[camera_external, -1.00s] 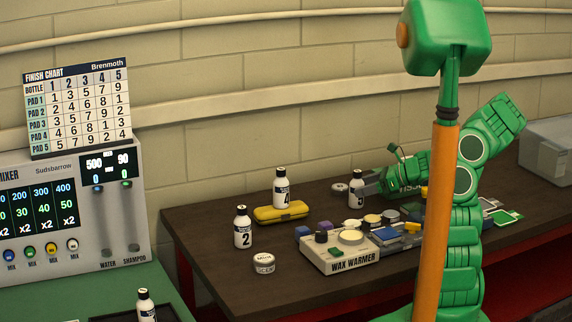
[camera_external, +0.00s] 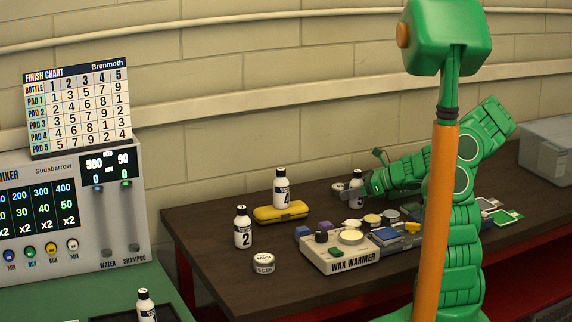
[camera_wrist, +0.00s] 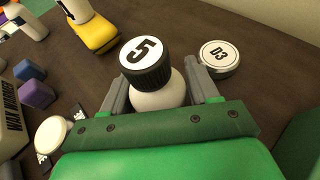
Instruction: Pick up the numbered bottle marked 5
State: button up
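The bottle marked 5 (camera_wrist: 150,75) stands upright with a black cap bearing a white label with a 5. It also shows in the external view (camera_external: 357,182), partly hidden by my gripper. My gripper (camera_wrist: 160,85) has its two grey fingers on either side of the bottle in the wrist view. A gap shows at the right finger, so the fingers look open around the bottle. Whether either finger touches it is not clear. In the external view my gripper (camera_external: 372,186) is low at the bottle, above the dark table.
A round tin marked D3 (camera_wrist: 220,55) lies just right of the bottle. The wax warmer (camera_external: 340,260) and several small blocks and tins crowd the table's front.

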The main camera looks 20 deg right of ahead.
jog(key=c, duration=0.7)
jog(key=shift+c, duration=0.2)
